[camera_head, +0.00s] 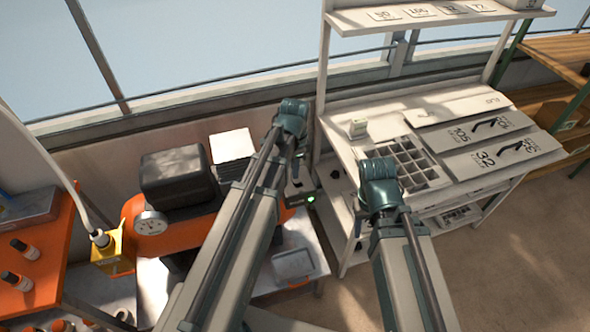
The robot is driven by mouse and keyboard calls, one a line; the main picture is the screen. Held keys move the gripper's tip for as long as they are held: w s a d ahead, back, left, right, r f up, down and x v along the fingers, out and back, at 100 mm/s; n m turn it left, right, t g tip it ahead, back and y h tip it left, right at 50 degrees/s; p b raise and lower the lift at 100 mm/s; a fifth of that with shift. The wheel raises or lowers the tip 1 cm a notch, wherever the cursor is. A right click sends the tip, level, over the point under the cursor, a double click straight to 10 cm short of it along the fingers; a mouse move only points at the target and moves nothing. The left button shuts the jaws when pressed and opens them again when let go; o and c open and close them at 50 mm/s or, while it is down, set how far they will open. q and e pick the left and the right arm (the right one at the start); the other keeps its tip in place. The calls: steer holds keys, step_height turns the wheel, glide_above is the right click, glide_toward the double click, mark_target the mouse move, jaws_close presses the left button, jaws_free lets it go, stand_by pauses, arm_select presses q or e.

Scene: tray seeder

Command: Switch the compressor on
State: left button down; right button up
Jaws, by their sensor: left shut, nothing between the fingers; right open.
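The compressor stands at the left of the head view, with an orange tank (181,236), a dark motor housing (178,177) and a round white gauge (151,223). A small dark box with a lit green lamp (311,199) shows just right of my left forearm. I cannot tell whether this box is the compressor's switch. My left gripper (298,182) points down beyond the raised elbow, near that box. It is shut and empty, and its fingertips are hard to make out. My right gripper is hidden behind its own arm, in front of the white bench.
The white bench (347,149) with a compartment tray (405,165) and numbered plates stands at the right. An orange table (45,268) with bottles is at the far left. Floor (490,270) is open at lower right.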

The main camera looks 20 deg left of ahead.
mark_target(295, 183)
arm_select(q)
step_height(295, 183, down, 4)
steer(key=b, duration=0.2)
steer(key=shift+r+b, duration=0.1)
steer(key=shift+b, duration=0.3)
arm_select(e)
step_height(295, 183, down, 4)
steer(key=shift+r, duration=0.1)
arm_select(q)
steer(key=shift+s+d+f, duration=0.1)
steer(key=shift+s+f, duration=0.1)
steer(key=shift+f, duration=0.1)
steer(key=shift+w+r, duration=0.1)
steer(key=shift+r, duration=0.05)
arm_select(e)
steer(key=shift+f, duration=0.2)
arm_select(q)
steer(key=shift+w, duration=0.15)
steer(key=shift+w+a+r, duration=0.35)
steer(key=shift+w+a, duration=0.1)
steer(key=shift+w, duration=0.05)
arm_select(e)
steer(key=shift+r, duration=0.35)
arm_select(q)
steer(key=shift+r+p, duration=0.1)
steer(key=shift+p, duration=0.2)
arm_select(e)
steer(key=shift+r, duration=0.1)
